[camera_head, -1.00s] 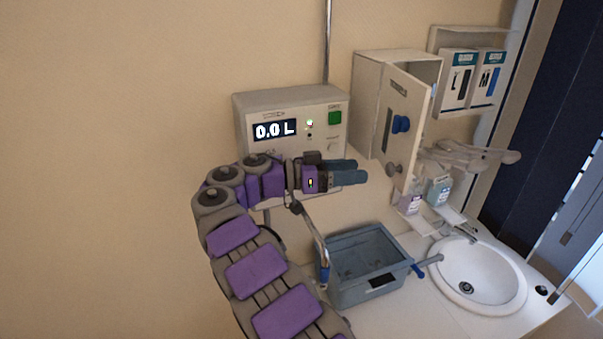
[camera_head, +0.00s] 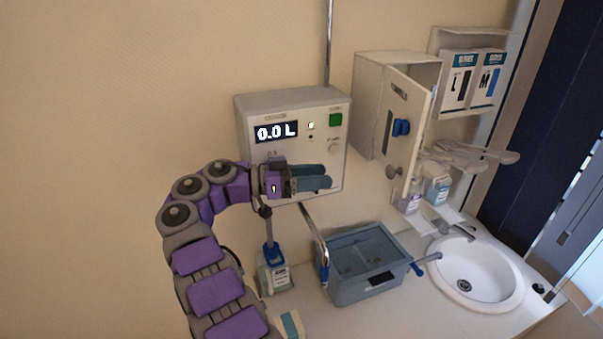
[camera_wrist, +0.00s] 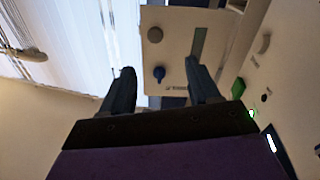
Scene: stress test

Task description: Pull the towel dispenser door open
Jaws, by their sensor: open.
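The towel dispenser (camera_head: 372,100) is a pale box on the wall. Its door (camera_head: 408,105) stands ajar, swung out to the right, with a blue latch (camera_head: 401,127) and a round grey knob (camera_head: 394,172). My gripper (camera_head: 322,179) is open and empty, in front of the display unit, to the left of the door and apart from it. In the wrist view my two dark fingers (camera_wrist: 158,78) are spread, with the door (camera_wrist: 176,45), its blue latch (camera_wrist: 159,73) and its knob (camera_wrist: 155,34) beyond them.
The display unit (camera_head: 250,105) reads 0.0 L and has a green button. Below are a grey bin (camera_head: 345,291), a bent metal spout (camera_head: 314,236), a bottle (camera_head: 275,277) and a white sink (camera_head: 511,277). Glove boxes (camera_head: 473,80) and lever handles (camera_head: 470,158) are at right.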

